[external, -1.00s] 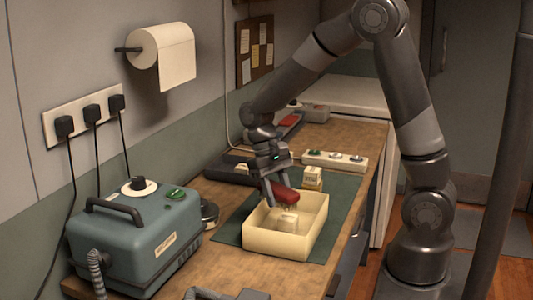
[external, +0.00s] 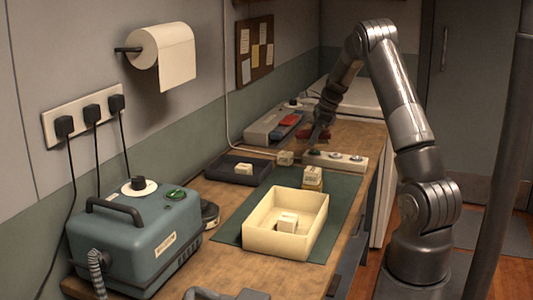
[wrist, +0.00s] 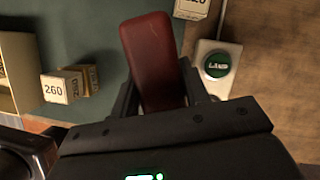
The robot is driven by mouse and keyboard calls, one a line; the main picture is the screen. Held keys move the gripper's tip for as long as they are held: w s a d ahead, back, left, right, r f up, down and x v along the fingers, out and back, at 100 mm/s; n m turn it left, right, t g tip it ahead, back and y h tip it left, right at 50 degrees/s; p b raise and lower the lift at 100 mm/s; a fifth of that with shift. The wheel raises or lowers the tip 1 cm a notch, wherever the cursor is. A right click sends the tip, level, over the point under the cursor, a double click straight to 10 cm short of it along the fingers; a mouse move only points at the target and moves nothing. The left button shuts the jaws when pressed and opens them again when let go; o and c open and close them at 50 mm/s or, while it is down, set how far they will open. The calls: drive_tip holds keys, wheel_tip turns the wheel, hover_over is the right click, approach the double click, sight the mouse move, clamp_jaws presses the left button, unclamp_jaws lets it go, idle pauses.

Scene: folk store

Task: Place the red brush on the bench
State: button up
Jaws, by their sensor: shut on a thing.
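My gripper (external: 319,136) is over the far part of the wooden bench (external: 350,132), near the power strip. In the wrist view my gripper (wrist: 158,88) is shut on the red brush (wrist: 153,55), with a finger on each side of its red body. The brush (external: 304,131) shows as a small red patch beside the gripper in the external view. It appears held above the surface, but its height is hard to tell. Its bristles are hidden.
A cream tray (external: 262,203) holding a block stands on the green mat (external: 343,190). Stacked blocks (external: 313,178), a dark tray (external: 222,171) and a switch strip (external: 345,161) are nearby. A grey device (external: 262,130) with a red part stands at the back left. Bare wood shows at right.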

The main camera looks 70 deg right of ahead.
drive_tip(key=s+d+m+g+h, duration=0.1)
drive_tip(key=s+d+m+h, duration=0.1)
drive_tip(key=s+d+m, duration=0.8)
drive_tip(key=s+d+m+h, duration=0.3)
drive_tip(key=s+d, duration=0.5)
drive_tip(key=d, duration=0.6)
hover_over(350, 150)
drive_tip(key=f, duration=0.6)
drive_tip(key=shift+s+a+f, duration=0.25)
drive_tip(key=shift+s+a, duration=0.05)
drive_tip(key=shift+s, duration=0.1)
drive_tip(key=shift+f, duration=2.05)
drive_tip(key=o, duration=1)
drive_tip(key=shift+f, duration=0.1)
drive_tip(key=v, duration=1.2)
drive_tip(key=shift+w, duration=0.2)
